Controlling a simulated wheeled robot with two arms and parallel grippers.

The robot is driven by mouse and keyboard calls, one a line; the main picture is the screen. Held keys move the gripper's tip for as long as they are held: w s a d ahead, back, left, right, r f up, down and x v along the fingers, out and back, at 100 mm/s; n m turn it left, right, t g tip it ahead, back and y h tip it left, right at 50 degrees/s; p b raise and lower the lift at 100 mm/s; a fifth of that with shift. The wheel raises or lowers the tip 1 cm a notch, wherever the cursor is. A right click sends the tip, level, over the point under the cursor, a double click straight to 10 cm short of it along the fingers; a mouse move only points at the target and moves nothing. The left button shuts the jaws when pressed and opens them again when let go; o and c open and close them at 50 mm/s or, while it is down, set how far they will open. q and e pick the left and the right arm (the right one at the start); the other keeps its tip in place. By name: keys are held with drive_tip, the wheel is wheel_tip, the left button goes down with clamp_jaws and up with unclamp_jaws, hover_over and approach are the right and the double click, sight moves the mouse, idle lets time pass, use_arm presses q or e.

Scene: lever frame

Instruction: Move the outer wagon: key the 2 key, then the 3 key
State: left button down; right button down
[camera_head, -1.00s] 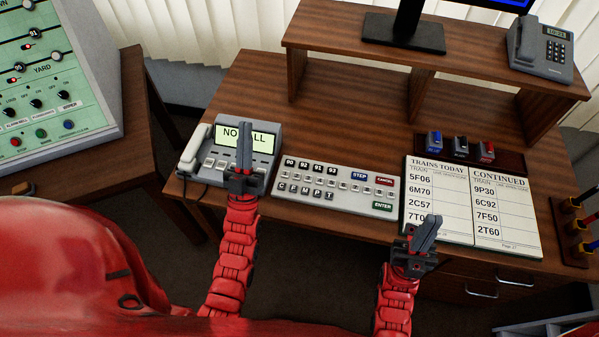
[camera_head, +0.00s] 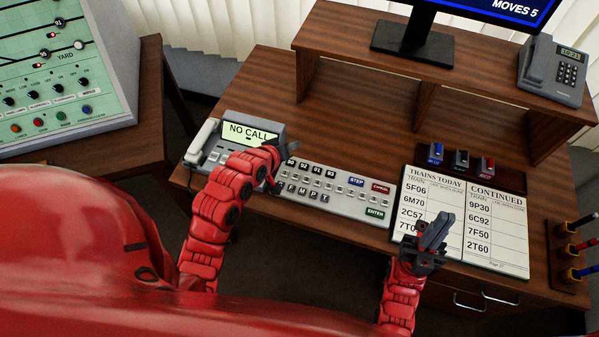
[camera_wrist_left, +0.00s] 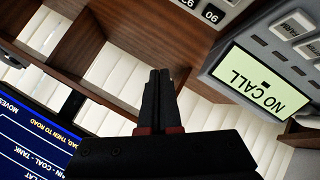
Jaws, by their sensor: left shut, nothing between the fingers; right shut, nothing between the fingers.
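The single digit keys are too small to read. My left gripper (camera_head: 285,150) is shut and empty above the keypad's left end, hiding part of it. In the left wrist view its shut fingers (camera_wrist_left: 158,100) point towards the shelf. My right gripper (camera_head: 437,233) is shut and empty over the lower part of the train list.
A phone unit (camera_head: 245,133) reading NO CALL stands left of the keypad. A raised shelf (camera_head: 440,70) carries a monitor (camera_head: 490,8) and a desk phone (camera_head: 553,70). A track panel (camera_head: 60,80) stands far left.

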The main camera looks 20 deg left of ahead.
use_arm(q)
drive_tip(key=shift+s+d+f+g, duration=0.35)
drive_tip(key=shift+s+g, duration=0.15)
drive_tip(key=shift+s, duration=0.1)
drive_tip(key=shift+s+d+f+g, duration=0.2)
drive_tip(key=shift+s+f+g, duration=0.15)
drive_tip(key=shift+s+g, duration=0.2)
drive_tip(key=shift+f, duration=0.1)
drive_tip(key=b, duration=0.5)
hover_over(296, 176)
drive_tip(key=s, duration=0.1)
wheel_tip(296, 176, down, 7)
drive_tip(key=shift+s+a+r, duration=0.15)
drive_tip(key=shift+f+b, duration=0.5)
drive_tip(key=shift+f, duration=0.45)
drive_tip(key=shift+f, duration=0.1)
drive_tip(key=shift+f, duration=0.35)
